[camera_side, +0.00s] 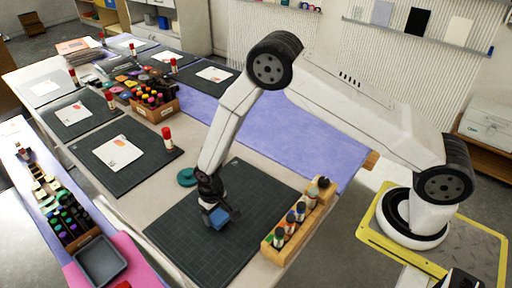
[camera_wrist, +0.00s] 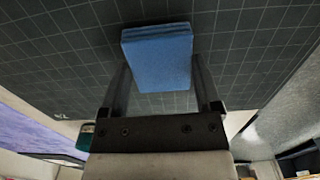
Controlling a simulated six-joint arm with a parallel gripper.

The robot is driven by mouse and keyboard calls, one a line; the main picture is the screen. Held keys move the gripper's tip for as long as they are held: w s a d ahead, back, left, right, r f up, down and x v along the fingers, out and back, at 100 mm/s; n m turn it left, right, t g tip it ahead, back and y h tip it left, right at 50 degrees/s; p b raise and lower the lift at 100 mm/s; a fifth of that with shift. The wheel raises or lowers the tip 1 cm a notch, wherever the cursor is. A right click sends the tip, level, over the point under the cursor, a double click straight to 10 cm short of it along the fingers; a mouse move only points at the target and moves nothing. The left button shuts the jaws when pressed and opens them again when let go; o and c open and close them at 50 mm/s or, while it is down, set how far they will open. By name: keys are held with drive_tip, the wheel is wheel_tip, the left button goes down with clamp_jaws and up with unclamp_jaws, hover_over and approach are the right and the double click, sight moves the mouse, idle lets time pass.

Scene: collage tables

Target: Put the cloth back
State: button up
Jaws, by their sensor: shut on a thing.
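The cloth (camera_side: 217,218) is a small blue folded block. It is at my gripper's tip, over the left part of the near dark green cutting mat (camera_side: 250,192). In the wrist view the cloth (camera_wrist: 158,55) sits between the two fingers, its layered edge facing the top of the picture. My gripper (camera_side: 214,208) points down and is shut on the cloth; its fingers (camera_wrist: 160,88) also show in the wrist view. I cannot tell whether the cloth touches the mat.
A wooden rack of small bottles (camera_side: 291,228) stands along the mat's right edge. A teal round thing (camera_side: 186,177) lies at the mat's upper left corner. Other mats with white cards (camera_side: 117,152) and a box of bottles (camera_side: 155,102) lie farther off. The mat's middle is clear.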

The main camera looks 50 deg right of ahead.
sight(216, 215)
drive_tip(key=shift+f, duration=0.35)
drive_tip(key=o, duration=1.2)
drive_tip(key=shift+c, duration=0.2)
wheel_tip(216, 215, up, 12)
drive_tip(key=shift+r, duration=0.2)
idle(0.4)
